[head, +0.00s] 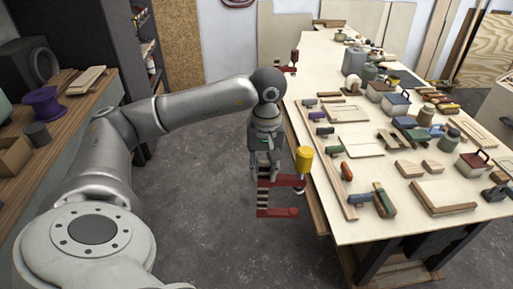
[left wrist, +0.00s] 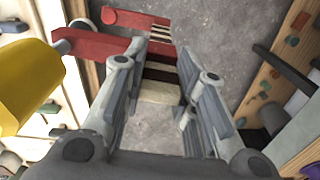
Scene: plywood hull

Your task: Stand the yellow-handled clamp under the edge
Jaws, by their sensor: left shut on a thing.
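The clamp has a yellow handle (head: 304,158), red jaws (head: 278,212) and a striped wooden bar. My left gripper (head: 264,178) points down and is shut on the clamp's bar, beside the table's left edge. The handle stands upright above the upper jaw, close to the table edge; the lower jaw hangs over the floor. Whether the clamp touches the table (head: 335,215) cannot be told. My right gripper is not in view.
Another red clamp (head: 290,68) sits at the table's far left edge. A workbench (head: 62,105) with a purple spool (head: 42,102) stands left. The floor (head: 205,200) between is clear.

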